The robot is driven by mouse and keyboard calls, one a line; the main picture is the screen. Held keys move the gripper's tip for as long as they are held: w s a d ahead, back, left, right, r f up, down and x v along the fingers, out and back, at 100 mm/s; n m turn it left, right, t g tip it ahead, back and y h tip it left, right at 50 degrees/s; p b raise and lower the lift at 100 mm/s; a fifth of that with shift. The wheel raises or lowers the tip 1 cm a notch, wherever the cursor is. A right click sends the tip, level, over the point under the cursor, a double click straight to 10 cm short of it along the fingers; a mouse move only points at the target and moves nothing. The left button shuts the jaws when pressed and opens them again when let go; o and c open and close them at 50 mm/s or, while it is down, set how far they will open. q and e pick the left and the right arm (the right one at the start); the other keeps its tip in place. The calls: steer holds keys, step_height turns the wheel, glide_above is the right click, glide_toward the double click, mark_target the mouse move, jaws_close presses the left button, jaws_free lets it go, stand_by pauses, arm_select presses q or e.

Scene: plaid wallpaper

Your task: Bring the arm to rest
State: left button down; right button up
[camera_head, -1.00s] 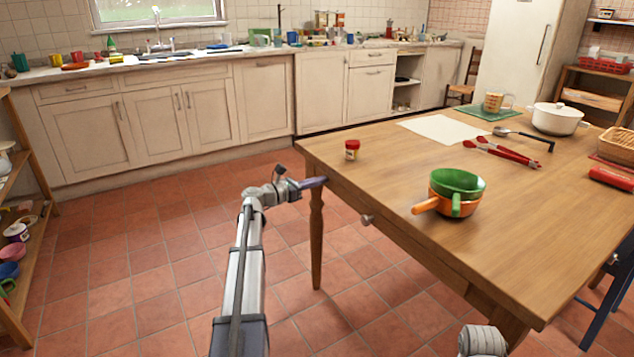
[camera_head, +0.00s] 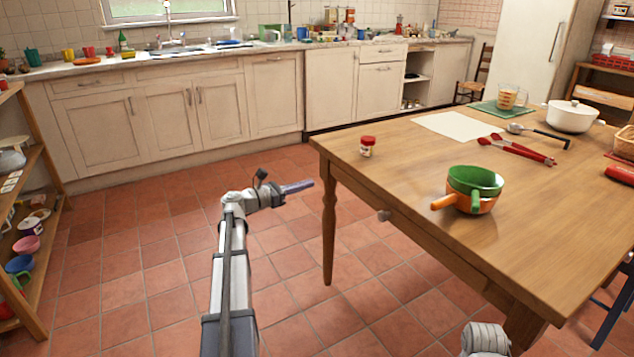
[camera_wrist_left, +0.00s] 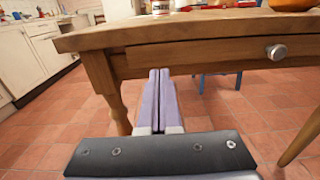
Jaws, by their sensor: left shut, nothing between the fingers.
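My left gripper (camera_head: 299,187) is shut and empty. In the head view it hangs over the tiled floor, left of the wooden table (camera_head: 400,170) and apart from it. In the left wrist view the two purple fingers (camera_wrist_left: 158,88) are together, with the table's drawer front (camera_wrist_left: 200,56) beyond them. My left arm (camera_head: 232,270) reaches forward from the bottom of the head view. Part of my right arm (camera_head: 484,338) shows at the bottom edge; its gripper is not in view.
On the table are a red-lidded jar (camera_head: 367,147), stacked green and orange pans (camera_head: 474,188), red tongs (camera_head: 520,150) and a white pot (camera_head: 572,116). An open shelf (camera_head: 35,215) stands at the left. The floor between shelf and table is clear.

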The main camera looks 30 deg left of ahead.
arm_select(q)
steer(key=shift+v, duration=1.7)
steer(key=s+d+f+m+g, duration=0.1)
steer(key=d+f+m+g, duration=0.35)
steer(key=d, duration=0.65)
steer(key=s+d+f+m+g+p, duration=0.15)
steer(key=d+f+m+g, duration=0.35)
steer(key=d, duration=0.7)
steer(key=s+d+f+m+g+b, duration=0.15)
steer(key=d+f+m, duration=0.35)
steer(key=d, duration=0.6)
steer(key=s+d+f+m+g+y+p, duration=0.1)
steer(key=s+d+f+m+g+y, duration=0.2)
steer(key=s+d+m+y, duration=0.5)
steer(key=s+d+f+m+g+y+p, duration=0.15)
steer(key=s+d+m, duration=0.35)
steer(key=s+m, duration=0.75)
step_height(320, 180, up, 37)
steer(key=p, duration=3.7)
steer(key=shift+r+n+p, duration=0.2)
steer(key=shift+n+p, duration=0.15)
steer(key=shift+n, duration=0.05)
steer(key=shift+g, duration=0.25)
